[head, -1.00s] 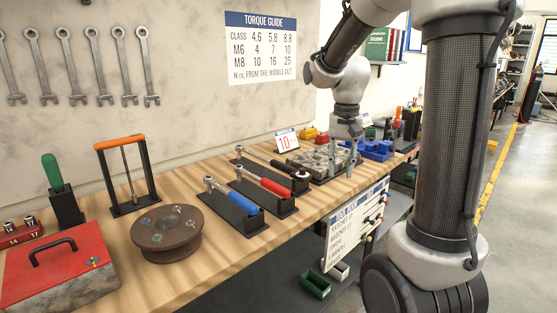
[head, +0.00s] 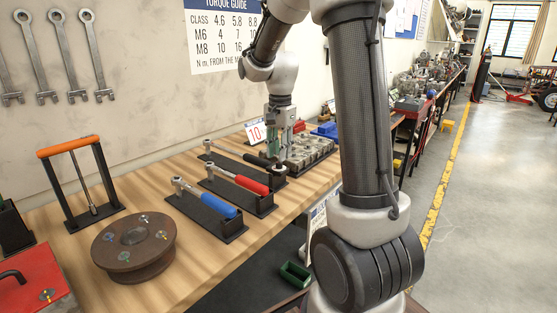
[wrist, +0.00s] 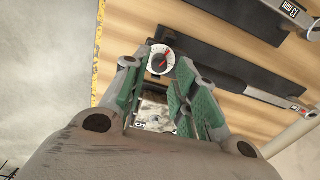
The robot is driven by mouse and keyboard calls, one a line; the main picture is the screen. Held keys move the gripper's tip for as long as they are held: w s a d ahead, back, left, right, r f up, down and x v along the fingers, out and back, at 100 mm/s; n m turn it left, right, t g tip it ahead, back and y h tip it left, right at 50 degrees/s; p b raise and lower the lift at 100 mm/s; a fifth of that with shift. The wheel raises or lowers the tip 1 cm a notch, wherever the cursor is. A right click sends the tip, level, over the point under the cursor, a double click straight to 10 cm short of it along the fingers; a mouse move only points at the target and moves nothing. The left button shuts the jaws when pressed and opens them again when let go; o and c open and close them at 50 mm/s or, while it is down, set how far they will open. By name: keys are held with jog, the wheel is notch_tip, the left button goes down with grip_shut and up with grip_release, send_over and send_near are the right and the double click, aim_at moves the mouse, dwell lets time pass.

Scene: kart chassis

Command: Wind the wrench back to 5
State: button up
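Three torque wrenches lie in black cradles on the wooden bench: one with a blue handle (head: 218,204), one with a red handle (head: 252,185) and one with a black handle (head: 257,160). A round white dial with a red pointer (wrist: 161,60) shows in the wrist view at a cradle's end, apparently at the black wrench's handle end. Its reading is too small to tell. My gripper (head: 280,152) points down above that end. In the wrist view my gripper (wrist: 158,82) is open, its green-padded fingers apart, with the dial near the tips.
A grey metal block (head: 308,150) sits close right of my gripper, with blue parts (head: 327,130) beyond. A brown round flange (head: 134,245) and an orange-topped stand (head: 82,178) are at the left.

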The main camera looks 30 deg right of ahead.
aim_at(279, 165)
jog(key=shift+f, duration=1.7)
grip_shut()
jog(key=shift+n, duration=2.3)
grip_release()
